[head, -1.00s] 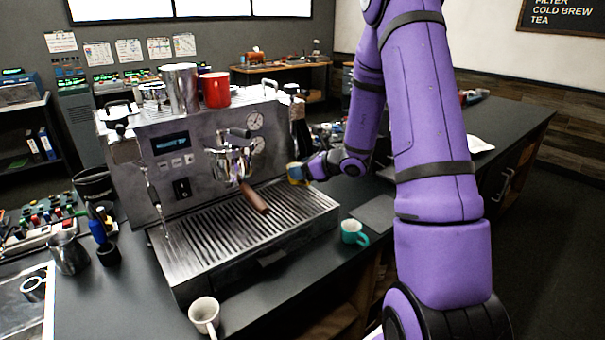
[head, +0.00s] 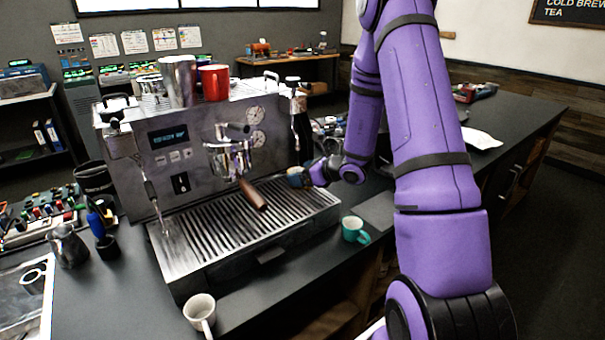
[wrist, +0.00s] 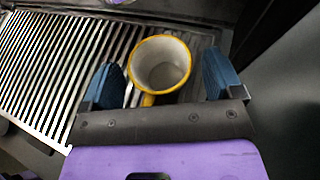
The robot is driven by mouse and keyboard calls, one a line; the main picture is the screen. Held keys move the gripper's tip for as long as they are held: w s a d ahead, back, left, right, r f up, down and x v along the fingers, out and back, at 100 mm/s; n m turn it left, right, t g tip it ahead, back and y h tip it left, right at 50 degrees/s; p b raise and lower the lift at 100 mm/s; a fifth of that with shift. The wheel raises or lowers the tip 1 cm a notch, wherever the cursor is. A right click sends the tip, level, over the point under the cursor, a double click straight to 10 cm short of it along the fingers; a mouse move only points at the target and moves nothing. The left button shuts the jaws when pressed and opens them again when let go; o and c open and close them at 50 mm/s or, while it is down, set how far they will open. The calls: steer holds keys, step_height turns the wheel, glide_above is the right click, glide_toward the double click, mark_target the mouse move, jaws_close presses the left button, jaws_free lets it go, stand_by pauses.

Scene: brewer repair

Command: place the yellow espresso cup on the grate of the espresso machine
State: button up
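The yellow espresso cup (wrist: 160,64), yellow outside and pale inside, is upright between my gripper's fingers in the wrist view, its handle toward my palm. In the head view the cup (head: 297,177) is small and partly hidden at the back right end of the grate (head: 185,246). The grate's slats (wrist: 50,60) show left of and below the cup. My gripper (wrist: 162,82) is open around the cup, with a gap on either side, wider on the right. I cannot tell for sure whether the cup's base touches the grate. My gripper also shows in the head view (head: 308,174).
The espresso machine (head: 170,150) has a portafilter with a brown handle (head: 252,194) jutting over the grate. A teal cup (head: 354,230) stands right of the machine, a white cup (head: 201,312) in front. A red mug (head: 213,82) is on top.

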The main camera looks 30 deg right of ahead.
steer(key=shift+r, duration=0.2)
steer(key=v, duration=1.1)
steer(key=shift+s+d, duration=0.1)
steer(key=shift+s, duration=0.2)
steer(key=s+a+r+n+g+y, duration=0.2)
steer(key=s+a+r+n+g, duration=0.2)
steer(key=a+r+n, duration=0.35)
steer(key=s+a+r+n+g+y, duration=0.25)
steer(key=s+a+r+n, duration=0.2)
steer(key=a+n, duration=0.45)
steer(key=s+a+r+n+h, duration=0.1)
steer(key=s+r+n+h, duration=0.4)
steer(key=s+n, duration=0.2)
steer(key=s+a+r+n+h, duration=0.2)
steer(key=s+r+n+h, duration=0.2)
steer(key=s+n, duration=0.3)
steer(key=shift+s+a+r+n+h, duration=0.2)
steer(key=shift+s+r+n+h, duration=0.2)
steer(key=shift+s, duration=0.45)
